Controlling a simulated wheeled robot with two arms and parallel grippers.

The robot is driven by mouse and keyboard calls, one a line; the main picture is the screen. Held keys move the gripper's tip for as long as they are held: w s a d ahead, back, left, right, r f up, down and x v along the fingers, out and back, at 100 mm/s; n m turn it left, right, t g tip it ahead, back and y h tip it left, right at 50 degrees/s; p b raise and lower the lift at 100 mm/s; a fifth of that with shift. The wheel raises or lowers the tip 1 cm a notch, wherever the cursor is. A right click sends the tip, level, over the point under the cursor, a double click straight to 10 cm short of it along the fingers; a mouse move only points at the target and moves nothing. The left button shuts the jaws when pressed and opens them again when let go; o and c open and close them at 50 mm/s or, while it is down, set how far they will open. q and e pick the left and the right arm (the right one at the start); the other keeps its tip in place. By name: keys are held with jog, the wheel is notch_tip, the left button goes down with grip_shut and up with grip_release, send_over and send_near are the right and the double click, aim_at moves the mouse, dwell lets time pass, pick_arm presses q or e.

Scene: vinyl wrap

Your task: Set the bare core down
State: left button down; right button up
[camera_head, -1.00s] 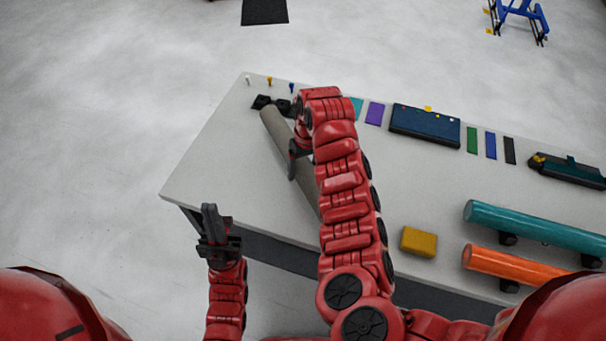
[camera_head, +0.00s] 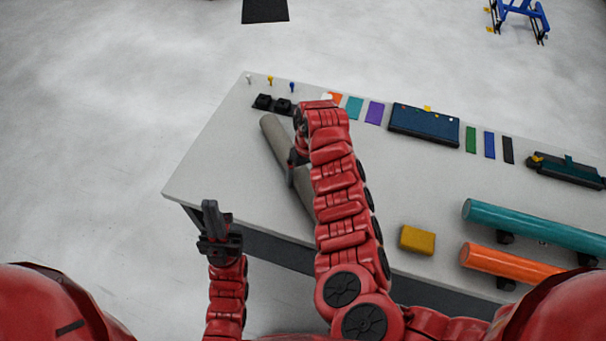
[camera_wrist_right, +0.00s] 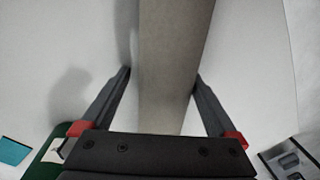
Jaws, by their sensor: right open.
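The bare core, a plain grey-beige tube (camera_head: 275,142), lies slanted across the left part of the table in the head view. Its lower right part is hidden behind my right arm. It seems to rest on the tabletop, but the contact is hidden. My right gripper (camera_head: 292,160) is at the core, partly covered by its own wrist. In the right wrist view my gripper (camera_wrist_right: 162,76) is open, with one finger on each side of the core (camera_wrist_right: 172,45). My left gripper (camera_head: 211,218) is off the table's front left edge, away from the core; its jaw gap is not visible.
Black holders (camera_head: 272,104) stand near the core's far end. A yellow block (camera_head: 417,240), a teal roll (camera_head: 530,228) and an orange roll (camera_head: 505,262) lie to the right. Colour swatches and a dark blue case (camera_head: 424,125) line the back of the white table (camera_head: 215,160).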

aim_at(304, 170)
jog(key=shift+d, duration=0.1)
jog(key=r, duration=0.2)
jog(key=r+b, duration=0.1)
jog(key=r, duration=0.1)
jog(key=r+b, duration=0.1)
jog(key=r, duration=0.1)
jog(key=shift+w+d+r, duration=0.25)
jog(key=shift+r, duration=0.05)
notch_tip(304, 170, up, 4)
jog(key=shift+w+d+r+p, duration=0.1)
jog(key=shift+p, duration=0.5)
jog(key=shift+d+r, duration=0.2)
jog(key=shift+r, duration=0.45)
